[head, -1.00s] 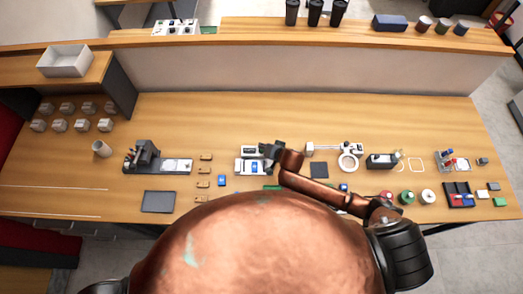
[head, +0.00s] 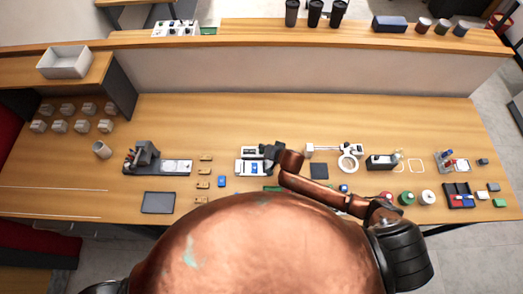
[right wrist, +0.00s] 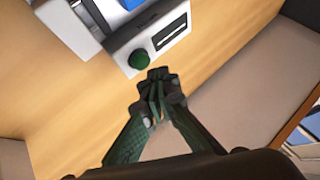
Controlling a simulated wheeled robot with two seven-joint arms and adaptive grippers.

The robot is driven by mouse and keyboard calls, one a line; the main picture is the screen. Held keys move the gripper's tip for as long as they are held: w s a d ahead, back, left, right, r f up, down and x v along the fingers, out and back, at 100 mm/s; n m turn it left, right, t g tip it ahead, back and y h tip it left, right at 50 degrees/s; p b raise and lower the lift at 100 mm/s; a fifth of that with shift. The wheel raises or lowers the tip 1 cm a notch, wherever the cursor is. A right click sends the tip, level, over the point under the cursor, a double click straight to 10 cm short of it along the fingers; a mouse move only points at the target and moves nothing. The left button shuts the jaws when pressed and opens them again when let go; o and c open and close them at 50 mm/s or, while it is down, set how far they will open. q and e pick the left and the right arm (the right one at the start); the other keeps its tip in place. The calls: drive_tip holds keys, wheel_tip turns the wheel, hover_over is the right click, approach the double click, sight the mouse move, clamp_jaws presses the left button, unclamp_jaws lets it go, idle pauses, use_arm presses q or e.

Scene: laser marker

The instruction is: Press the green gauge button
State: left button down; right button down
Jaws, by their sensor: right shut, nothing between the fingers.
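The green gauge button (right wrist: 138,60) is a round dark-green knob on the face of a pale grey gauge box (right wrist: 165,35) in the right wrist view. The same gauge box (head: 249,150) stands near the middle of the table in the head view, its right end hidden by my gripper. My right gripper (right wrist: 158,76) is shut and empty. Its fingertips appear just beside the button in the right wrist view; I cannot tell whether they touch. The right gripper (head: 272,151) also shows in the head view at the box's right end. My left gripper is out of view.
A white-and-blue device (head: 249,167) sits in front of the gauge box. A magnifier-like ring stand (head: 349,160) lies to the right, and a grey machine (head: 145,155) stands to the left. The wooden table (head: 230,115) is clear behind the box, up to a low wall.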

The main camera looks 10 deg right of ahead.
sight(263, 152)
drive_tip(key=shift+f, duration=0.15)
drive_tip(key=shift+f, duration=0.25)
drive_tip(key=shift+f+b, duration=0.3)
drive_tip(key=shift+f, duration=0.25)
idle(0.9)
idle(0.3)
drive_tip(key=shift+r+p, duration=0.95)
drive_tip(key=shift+p, duration=0.15)
wheel_tip(263, 152, up, 5)
drive_tip(key=p, duration=0.5)
drive_tip(key=shift+r, duration=0.1)
